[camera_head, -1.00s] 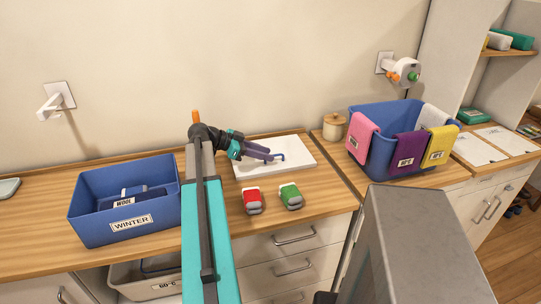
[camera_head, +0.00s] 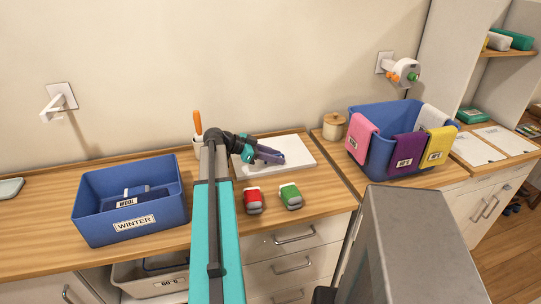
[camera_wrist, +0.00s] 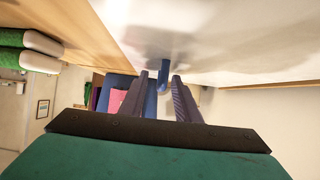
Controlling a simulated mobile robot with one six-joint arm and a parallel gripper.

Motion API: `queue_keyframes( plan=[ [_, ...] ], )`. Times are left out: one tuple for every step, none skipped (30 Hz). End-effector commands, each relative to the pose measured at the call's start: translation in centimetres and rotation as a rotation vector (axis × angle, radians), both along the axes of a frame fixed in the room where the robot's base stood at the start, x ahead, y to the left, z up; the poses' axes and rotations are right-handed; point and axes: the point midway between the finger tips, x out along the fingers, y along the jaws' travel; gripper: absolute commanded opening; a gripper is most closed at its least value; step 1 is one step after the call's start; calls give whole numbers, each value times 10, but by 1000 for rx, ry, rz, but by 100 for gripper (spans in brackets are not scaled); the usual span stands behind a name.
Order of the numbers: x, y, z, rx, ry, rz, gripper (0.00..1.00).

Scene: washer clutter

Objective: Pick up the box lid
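The box lid (camera_head: 297,149) is a flat white slab lying on the wooden counter against the back wall. Its pale surface fills the upper right of the wrist view (camera_wrist: 230,45), with a blue handle (camera_wrist: 165,72) standing from it. My gripper (camera_head: 280,157) is low over the lid, fingers pointing right. In the wrist view my gripper (camera_wrist: 161,77) is open, its two purple-grey fingertips to either side of the handle. I cannot tell whether they touch it. In the head view my fingers hide the handle.
A blue WINTER bin (camera_head: 128,215) stands left. Red (camera_head: 253,199) and green (camera_head: 290,196) items lie in front of the lid. A jar (camera_head: 334,127) and a blue basket with cloths (camera_head: 381,166) stand right. An orange-handled item (camera_head: 197,124) is behind my arm.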

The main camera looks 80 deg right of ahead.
Motion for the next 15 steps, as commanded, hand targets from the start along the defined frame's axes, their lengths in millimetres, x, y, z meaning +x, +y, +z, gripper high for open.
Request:
queue_keyframes(
  plan=[
    [0,0,0,0,0,0,30],
    [0,0,0,0,0,0,30],
    [0,0,0,0,0,0,24],
    [0,0,0,0,0,0,19],
    [0,0,0,0,0,0,14],
    [0,0,0,0,0,0,8],
    [0,0,0,0,0,0,3],
    [0,0,0,0,0,0,0],
    [0,0,0,0,0,-1,0],
    [0,0,0,0,0,-1,0],
    [0,0,0,0,0,-1,0],
    [-1,0,1,-1,1,0,0],
    [0,0,0,-1,1,0,0],
    [-1,0,1,-1,1,0,0],
    [-1,0,1,-1,1,-1,0]
  ],
)
